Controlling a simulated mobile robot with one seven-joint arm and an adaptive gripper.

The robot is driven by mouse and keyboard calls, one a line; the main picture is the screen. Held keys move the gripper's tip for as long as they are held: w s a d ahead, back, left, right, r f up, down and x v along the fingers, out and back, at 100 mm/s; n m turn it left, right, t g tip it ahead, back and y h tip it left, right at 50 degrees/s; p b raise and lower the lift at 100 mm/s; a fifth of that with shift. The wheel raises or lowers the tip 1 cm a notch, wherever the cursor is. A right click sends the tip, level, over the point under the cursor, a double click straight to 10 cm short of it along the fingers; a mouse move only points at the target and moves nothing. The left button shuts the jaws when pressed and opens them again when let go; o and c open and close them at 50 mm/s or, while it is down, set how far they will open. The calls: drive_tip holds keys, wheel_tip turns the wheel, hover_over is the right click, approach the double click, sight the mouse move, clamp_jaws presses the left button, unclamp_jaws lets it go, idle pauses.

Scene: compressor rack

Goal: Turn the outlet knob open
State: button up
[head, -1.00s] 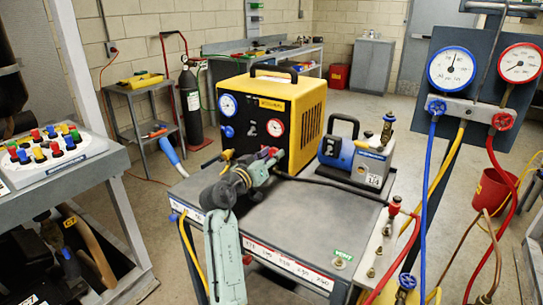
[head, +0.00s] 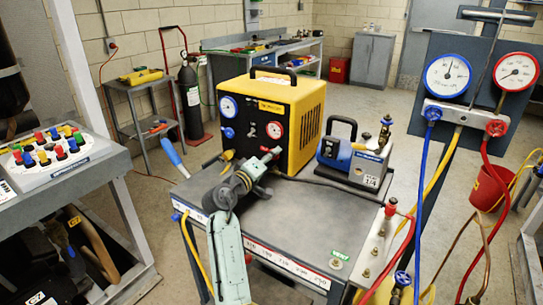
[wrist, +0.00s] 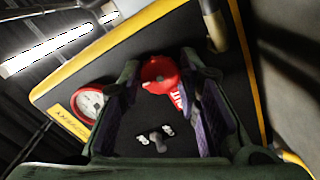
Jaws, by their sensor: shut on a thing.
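The yellow machine (head: 300,105) stands on the grey cart with its black front panel facing me. The panel carries a blue gauge (head: 228,106), a red gauge (head: 274,130) and a blue knob (head: 229,132). In the wrist view the round red knob (wrist: 158,72) sits between my fingertips, beside a red label (wrist: 178,97). My gripper (head: 268,155) reaches the lower right of the panel and is shut on the red knob. In the head view my gripper mostly hides that knob. The red gauge also shows in the wrist view (wrist: 88,102).
A blue pump (head: 352,160) stands right of the machine on the cart (head: 300,215). A gauge manifold (head: 465,115) with blue, yellow and red hoses rises at the right. A button console (head: 45,165) is at the left. The cart's middle top is mostly clear.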

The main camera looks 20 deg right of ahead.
idle(0.3)
drive_tip(key=o, duration=1.1)
drive_tip(key=shift+o, duration=0.2)
drive_tip(key=shift+a, duration=0.1)
drive_tip(key=v, duration=1.2)
